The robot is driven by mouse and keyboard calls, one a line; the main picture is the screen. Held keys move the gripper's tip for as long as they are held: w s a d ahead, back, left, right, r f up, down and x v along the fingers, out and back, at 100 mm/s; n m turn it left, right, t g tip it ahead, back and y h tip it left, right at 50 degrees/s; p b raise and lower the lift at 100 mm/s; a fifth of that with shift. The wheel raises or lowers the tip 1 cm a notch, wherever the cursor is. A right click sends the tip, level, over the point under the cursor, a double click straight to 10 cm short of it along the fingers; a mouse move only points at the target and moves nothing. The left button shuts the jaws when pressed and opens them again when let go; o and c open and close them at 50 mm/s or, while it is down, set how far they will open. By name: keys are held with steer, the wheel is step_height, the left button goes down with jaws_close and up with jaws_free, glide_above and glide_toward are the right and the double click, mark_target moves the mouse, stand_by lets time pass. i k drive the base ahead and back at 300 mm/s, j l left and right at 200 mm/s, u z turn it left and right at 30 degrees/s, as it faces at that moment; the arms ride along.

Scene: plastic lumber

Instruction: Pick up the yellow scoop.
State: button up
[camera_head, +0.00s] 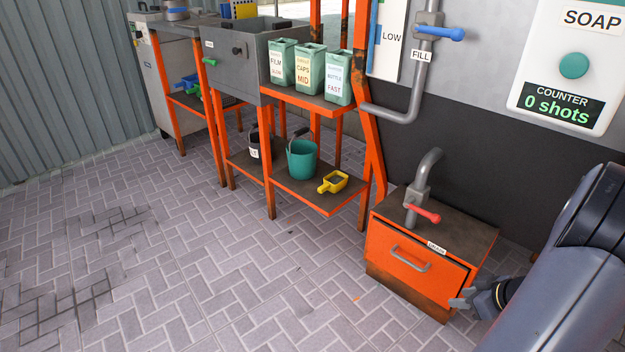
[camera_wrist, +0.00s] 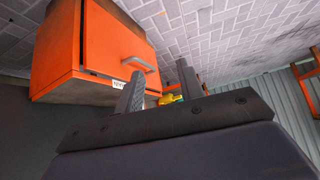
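The yellow scoop (camera_head: 333,182) lies on the lower shelf of the orange rack (camera_head: 315,202), near its front right end, beside a teal bucket (camera_head: 303,160). My gripper (camera_head: 463,296) is at the lower right in the head view, in front of the right side of the orange drawer cabinet (camera_head: 400,254), well apart from the scoop. In the wrist view my gripper (camera_wrist: 160,70) has its two fingers spread with nothing held between them. A small yellow patch (camera_wrist: 170,100), likely the scoop, shows beyond the fingers, mostly hidden by the gripper.
The drawer cabinet, with a grey pipe and red valve handle (camera_head: 424,213) on top, stands between my gripper and the rack. A black bucket (camera_head: 255,148) is left of the teal one. Green boxes (camera_head: 310,72) stand on the upper shelf. The paved floor (camera_head: 180,260) is clear.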

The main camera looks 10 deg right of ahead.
mark_target(335, 182)
steer(key=i+u, duration=0.25)
steer(key=i, duration=0.6)
steer(key=i+u, duration=0.25)
steer(key=i, duration=0.55)
